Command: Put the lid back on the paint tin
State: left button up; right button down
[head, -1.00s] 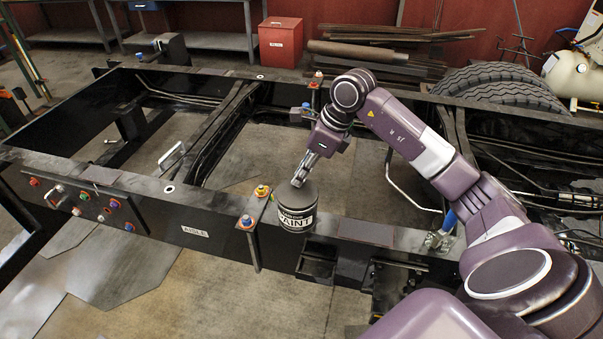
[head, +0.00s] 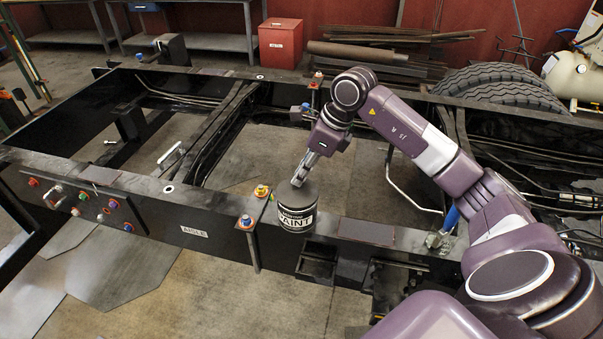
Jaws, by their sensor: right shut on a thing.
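The paint tin (head: 296,218) is a dark can with a black and white PAINT label, upright on the near rail of the chassis frame. A dark grey lid (head: 299,192) covers its top and looks level; I cannot tell whether it is fully seated. My right gripper (head: 301,182) points down at the lid's upper edge, shut on the lid. The fingertips hide a small part of it. My left gripper is not in view.
Clamp bolts (head: 262,190) stand on the rail left of the tin. A flat dark plate (head: 366,234) lies to its right. A red box (head: 281,42) stands behind the frame.

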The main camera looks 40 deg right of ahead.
jog(key=shift+f+b, duration=0.15)
jog(key=shift+b, duration=0.3)
dwell(1.0)
jog(key=c, duration=1.8)
grip_release()
jog(key=shift+o, duration=0.6)
jog(key=o, duration=0.4)
jog(key=shift+c, duration=0.2)
jog(key=shift+r+p, duration=2.25)
jog(key=shift+r, duration=1.25)
